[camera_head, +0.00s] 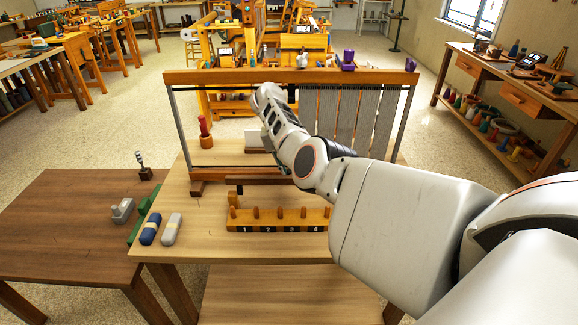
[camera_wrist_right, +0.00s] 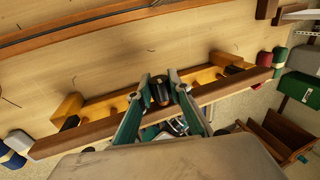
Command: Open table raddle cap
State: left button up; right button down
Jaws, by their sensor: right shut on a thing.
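In the right wrist view, the raddle cap appears to be a long dark brown bar (camera_wrist_right: 95,128), running at a slant. A lighter orange wooden base (camera_wrist_right: 100,103) shows just behind it. My right gripper (camera_wrist_right: 160,92) is at the bar's middle, its fingers closed around a dark, rounded piece that seems to belong to the cap. Whether the cap is clear of the base cannot be told. In the head view, my right arm reaches over the table; its fingertips cannot be made out. A numbered pegged wooden bar (camera_head: 280,227) lies near the table's front. My left gripper is not in view.
A loom frame (camera_head: 290,77) with grey warp stands on the light table (camera_head: 190,250). A blue shuttle (camera_head: 150,229) and a grey shuttle (camera_head: 172,229) lie at its left. A darker table (camera_head: 70,220) adjoins on the left.

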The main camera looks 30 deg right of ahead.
jog(key=shift+w+d+r, duration=0.1)
jog(key=shift+d+r, duration=0.05)
jog(key=c, duration=1.8)
grip_release()
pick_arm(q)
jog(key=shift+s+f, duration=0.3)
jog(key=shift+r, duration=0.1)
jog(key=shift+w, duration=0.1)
pick_arm(e)
jog(key=v, duration=0.7)
jog(key=shift+r, duration=0.15)
